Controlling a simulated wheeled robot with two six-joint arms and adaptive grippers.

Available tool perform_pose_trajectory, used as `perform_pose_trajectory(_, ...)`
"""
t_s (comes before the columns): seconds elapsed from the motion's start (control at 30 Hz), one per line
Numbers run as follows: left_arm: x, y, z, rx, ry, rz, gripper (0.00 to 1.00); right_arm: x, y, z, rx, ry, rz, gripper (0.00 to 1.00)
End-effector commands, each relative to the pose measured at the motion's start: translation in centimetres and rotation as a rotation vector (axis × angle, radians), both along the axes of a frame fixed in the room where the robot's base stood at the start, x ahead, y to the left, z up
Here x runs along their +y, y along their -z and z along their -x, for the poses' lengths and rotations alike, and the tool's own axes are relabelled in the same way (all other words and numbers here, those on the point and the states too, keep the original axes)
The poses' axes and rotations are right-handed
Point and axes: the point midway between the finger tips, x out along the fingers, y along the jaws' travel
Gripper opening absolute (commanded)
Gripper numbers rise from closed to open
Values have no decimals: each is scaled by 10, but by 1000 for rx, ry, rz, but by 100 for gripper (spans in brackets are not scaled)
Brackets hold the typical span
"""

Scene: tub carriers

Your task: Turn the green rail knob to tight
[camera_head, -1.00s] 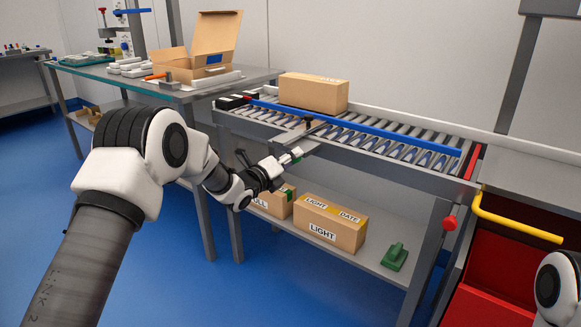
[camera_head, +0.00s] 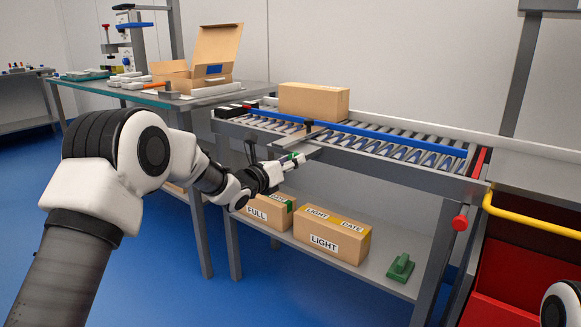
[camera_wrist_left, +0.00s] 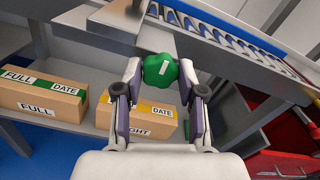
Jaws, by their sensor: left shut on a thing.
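The green rail knob (camera_wrist_left: 160,70) is a lobed knob with a white bar mark on its face. It sits at the front side of the roller conveyor, and the bar looks slightly tilted in the left wrist view. My left gripper (camera_wrist_left: 158,80) has a fingertip on each side of the knob and is shut on it. In the head view my left gripper (camera_head: 288,163) reaches the conveyor's front edge, and only a bit of green shows between the fingers. The blue rail (camera_head: 365,135) runs along the conveyor. My right gripper is out of view.
A plain carton (camera_head: 313,101) stands on the rollers behind the rail. Cartons marked LIGHT (camera_head: 332,236) and FULL (camera_head: 263,212) and a green tool (camera_head: 400,267) lie on the lower shelf. A red ball-ended lever (camera_head: 460,222) and yellow bar (camera_head: 535,213) are at right.

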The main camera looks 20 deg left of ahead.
Motion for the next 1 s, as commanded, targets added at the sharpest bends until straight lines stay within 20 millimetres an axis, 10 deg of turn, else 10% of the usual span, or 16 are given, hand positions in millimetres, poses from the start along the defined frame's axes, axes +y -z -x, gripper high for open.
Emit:
perform_pose_trajectory(0.4,0,0,0,-1,1,-9,5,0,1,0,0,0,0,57)
perform_pose_trajectory(0.43,0,0,0,-2,0,-9,50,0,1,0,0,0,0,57)
perform_pose_trajectory(0.5,0,0,0,-2,0,-9,65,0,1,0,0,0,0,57)
perform_pose_trajectory(1.0,11,0,28,0,-1,-3,65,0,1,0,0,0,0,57)
